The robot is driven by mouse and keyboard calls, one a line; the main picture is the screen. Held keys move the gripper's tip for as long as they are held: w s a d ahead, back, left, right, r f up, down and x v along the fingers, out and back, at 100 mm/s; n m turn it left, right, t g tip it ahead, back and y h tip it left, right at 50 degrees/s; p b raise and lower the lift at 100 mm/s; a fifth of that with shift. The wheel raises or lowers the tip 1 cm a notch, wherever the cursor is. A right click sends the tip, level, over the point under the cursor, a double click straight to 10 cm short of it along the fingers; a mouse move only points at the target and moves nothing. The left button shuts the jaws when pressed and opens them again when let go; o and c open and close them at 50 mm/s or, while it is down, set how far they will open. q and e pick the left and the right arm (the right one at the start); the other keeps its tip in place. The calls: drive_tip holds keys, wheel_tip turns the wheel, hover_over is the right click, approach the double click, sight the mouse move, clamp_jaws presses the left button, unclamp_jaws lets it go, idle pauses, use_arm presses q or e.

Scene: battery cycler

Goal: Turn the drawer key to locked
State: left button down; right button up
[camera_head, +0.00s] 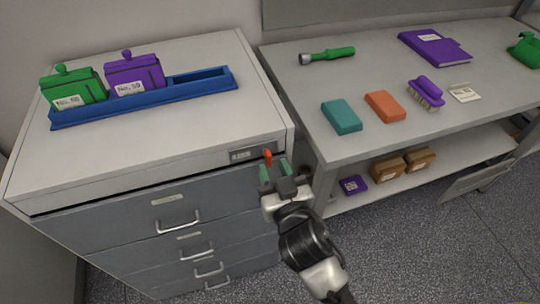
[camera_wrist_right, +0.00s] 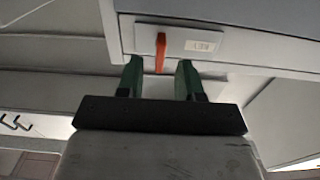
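The drawer key is a small orange-red tab (camera_head: 268,157) at the top right corner of the grey drawer cabinet's front (camera_head: 110,238). In the right wrist view the key (camera_wrist_right: 160,52) hangs upright on a light plate marked "KEY" (camera_wrist_right: 198,46). My right gripper (camera_head: 275,172) is open, just in front of and below the key. In the wrist view its two green fingers (camera_wrist_right: 160,78) stand apart on either side of the key's lower end, with a gap on both sides. Whether the fingertips reach past the key is hard to tell. My left gripper is not in view.
On the cabinet top a blue rack (camera_head: 140,101) holds a green (camera_head: 73,89) and a purple battery (camera_head: 134,76). The workbench (camera_head: 320,85) at the right carries a flashlight, blocks, a brush and a binder. A gap separates cabinet and bench.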

sight(270, 161)
drive_tip(key=shift+x, duration=1.65)
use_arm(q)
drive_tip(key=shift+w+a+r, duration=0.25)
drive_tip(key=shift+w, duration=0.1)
use_arm(e)
clamp_jaws()
